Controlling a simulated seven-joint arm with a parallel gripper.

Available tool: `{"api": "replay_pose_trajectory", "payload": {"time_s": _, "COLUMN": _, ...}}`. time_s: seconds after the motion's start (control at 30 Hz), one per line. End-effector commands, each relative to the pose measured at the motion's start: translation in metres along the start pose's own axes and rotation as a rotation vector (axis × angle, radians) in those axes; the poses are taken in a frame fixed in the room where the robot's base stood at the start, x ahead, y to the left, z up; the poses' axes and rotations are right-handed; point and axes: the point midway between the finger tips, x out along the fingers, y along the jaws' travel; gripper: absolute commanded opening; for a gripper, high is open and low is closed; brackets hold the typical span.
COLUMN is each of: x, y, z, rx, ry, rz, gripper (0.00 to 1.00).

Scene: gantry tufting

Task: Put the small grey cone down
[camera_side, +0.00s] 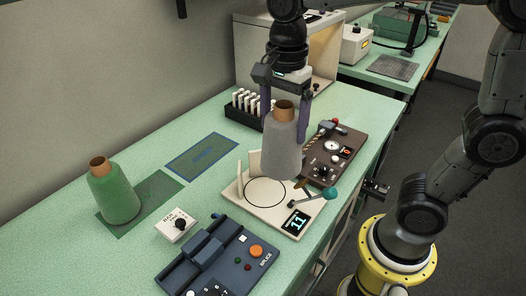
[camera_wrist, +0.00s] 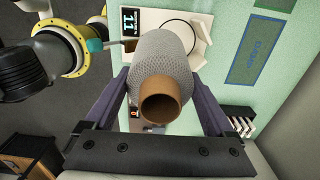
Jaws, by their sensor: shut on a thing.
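A small grey cone (camera_side: 281,147) with a brown tube top hangs upright in my gripper (camera_side: 284,130), whose purple fingers close on it from both sides. The cone is above the cream stand (camera_side: 236,191), which has a black ring outline and a display reading 11. In the wrist view the grey cone (camera_wrist: 161,62) fills the space between the fingers of my gripper (camera_wrist: 160,95), and its brown tube end points toward the camera. The ring on the cream stand (camera_wrist: 199,20) is partly hidden behind the cone there. I cannot tell the exact gap below the cone's base.
A green cone (camera_side: 117,197) stands on a green mat (camera_side: 155,190) at the left. A splicer (camera_side: 213,258), a small dial box (camera_side: 176,225) and a brown control panel (camera_side: 330,150) surround the stand. A rack (camera_side: 241,115) of white tubes is behind.

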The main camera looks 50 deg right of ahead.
Motion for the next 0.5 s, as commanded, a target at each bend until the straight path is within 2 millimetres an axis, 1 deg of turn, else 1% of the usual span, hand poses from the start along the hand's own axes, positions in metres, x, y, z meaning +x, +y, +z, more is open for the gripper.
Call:
{"api": "replay_pose_trajectory", "payload": {"time_s": 0.03, "x": 0.011, "y": -0.006, "z": 0.001, "rx": 0.000, "ry": 0.001, "rz": 0.007, "gripper": 0.02}}
{"api": "replay_pose_trajectory", "payload": {"time_s": 0.1, "x": 0.023, "y": -0.016, "z": 0.003, "rx": 0.000, "ry": 0.001, "rz": 0.007, "gripper": 0.02}}
{"api": "replay_pose_trajectory", "payload": {"time_s": 0.2, "x": 0.036, "y": -0.027, "z": 0.005, "rx": 0.000, "ry": 0.001, "rz": 0.004, "gripper": 0.02}}
{"api": "replay_pose_trajectory", "payload": {"time_s": 0.43, "x": 0.050, "y": -0.039, "z": 0.007, "rx": 0.000, "ry": 0.000, "rz": 0.002, "gripper": 0.02}}
{"api": "replay_pose_trajectory", "payload": {"time_s": 0.5, "x": 0.058, "y": -0.045, "z": 0.008, "rx": 0.000, "ry": 0.001, "rz": 0.004, "gripper": 0.02}}
